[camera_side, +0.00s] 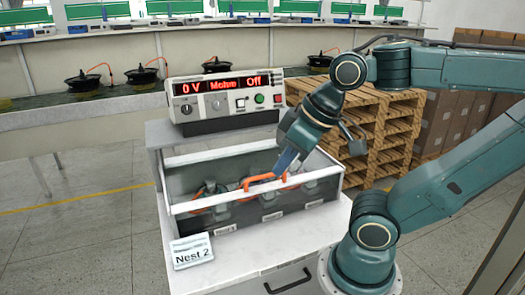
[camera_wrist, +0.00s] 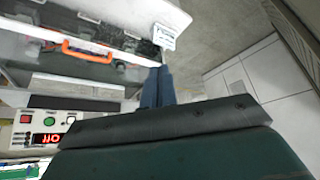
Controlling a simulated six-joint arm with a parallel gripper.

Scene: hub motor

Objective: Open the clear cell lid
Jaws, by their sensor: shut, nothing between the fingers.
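The clear cell lid (camera_side: 225,168) lies over the test cell with its white frame and looks closed. Its orange handle (camera_side: 264,183) is near the front rail in the side view. The handle also shows at the upper left in the wrist view (camera_wrist: 87,53). My gripper (camera_side: 279,172) points down and appears close to the handle's right end in the side view. In the wrist view, my fingers (camera_wrist: 160,75) are together, empty and to the right of the handle, with a visible gap. I cannot tell their exact height above the lid.
A control box (camera_side: 224,100) reading "0 V", "Mohm" and "Off" stands behind the cell. A "Nest 2" label (camera_side: 192,252) sits at the front left corner. Grey parts with orange pieces lie under the lid. Wooden pallets (camera_side: 375,130) stand behind my arm.

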